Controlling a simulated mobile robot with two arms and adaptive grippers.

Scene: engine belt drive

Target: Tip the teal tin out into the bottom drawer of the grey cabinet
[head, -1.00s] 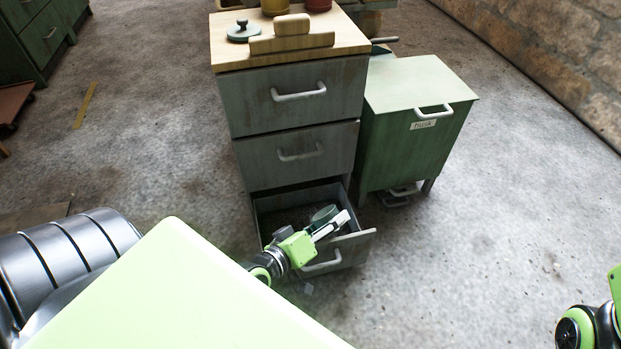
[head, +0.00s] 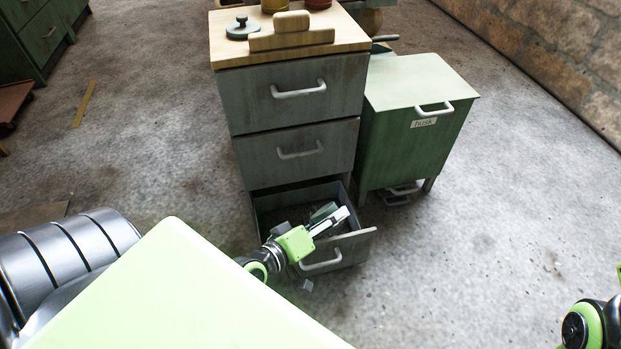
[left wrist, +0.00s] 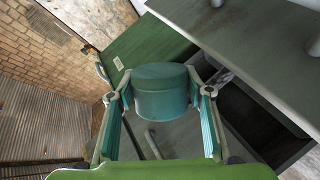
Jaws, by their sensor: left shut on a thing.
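The teal tin (head: 322,211) is tilted in my left gripper (head: 334,219), over the open bottom drawer (head: 352,246) of the grey cabinet (head: 292,98). In the left wrist view the tin (left wrist: 161,97) sits between the two fingers, which press on its sides. The tin's mouth and any contents inside cannot be made out. The drawer's floor looks dark and speckled, and is partly hidden by the gripper. At the right edge only part of my right arm shows, without its fingers.
The cabinet's upper two drawers are closed. A green bin (head: 412,135) labelled husk stands close on the right. A lidded pot (head: 242,30) and a wooden board (head: 291,38) are on the cabinet top. A small grey thing (head: 306,286) shows before the drawer. Floor at right is clear.

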